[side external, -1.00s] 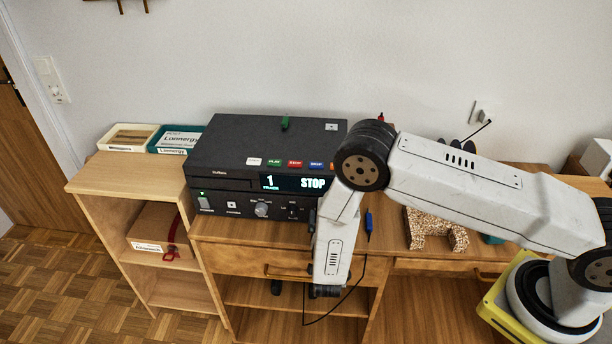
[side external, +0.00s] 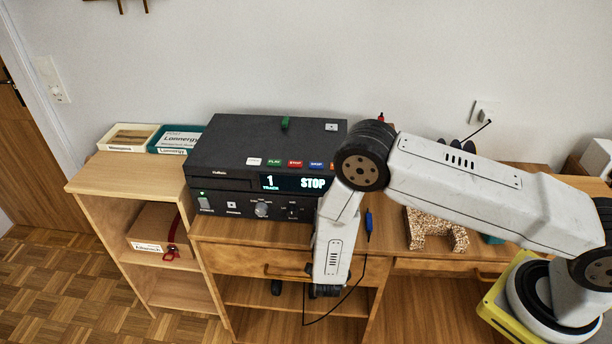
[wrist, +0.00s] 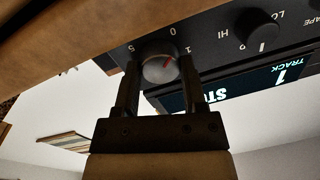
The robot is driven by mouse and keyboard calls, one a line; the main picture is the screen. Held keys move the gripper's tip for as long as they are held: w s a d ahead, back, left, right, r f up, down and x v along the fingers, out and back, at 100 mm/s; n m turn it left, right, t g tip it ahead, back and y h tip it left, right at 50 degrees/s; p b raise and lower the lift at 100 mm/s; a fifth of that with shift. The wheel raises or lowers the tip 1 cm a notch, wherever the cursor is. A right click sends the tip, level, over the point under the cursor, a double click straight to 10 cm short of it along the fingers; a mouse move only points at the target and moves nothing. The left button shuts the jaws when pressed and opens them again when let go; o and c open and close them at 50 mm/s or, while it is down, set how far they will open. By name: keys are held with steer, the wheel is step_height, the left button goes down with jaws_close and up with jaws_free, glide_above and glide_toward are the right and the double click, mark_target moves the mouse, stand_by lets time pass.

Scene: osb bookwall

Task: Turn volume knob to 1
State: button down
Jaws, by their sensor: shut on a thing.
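In the side external view my arm hides the knob and the fingertips. The black device (side external: 265,150) stands on the wooden desk, its display (side external: 297,183) reading track 1 and STOP.
Another knob (wrist: 257,30) with HI and LO marks sits beside the volume knob. A wooden shelf (side external: 125,185) with trays stands left of the desk (side external: 235,232). A blue pen-like object (side external: 369,222) and a speckled block (side external: 432,230) are right of my forearm.

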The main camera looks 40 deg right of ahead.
steer(key=m, duration=0.5)
steer(key=shift+f+h, duration=0.1)
steer(key=shift+h, duration=0.2)
steer(key=m, duration=0.5)
steer(key=shift+a, duration=0.1)
steer(key=shift+c, duration=0.7)
jaws_free()
steer(key=v, duration=0.7)
steer(key=shift+s+a, duration=0.25)
steer(key=shift+w, duration=0.1)
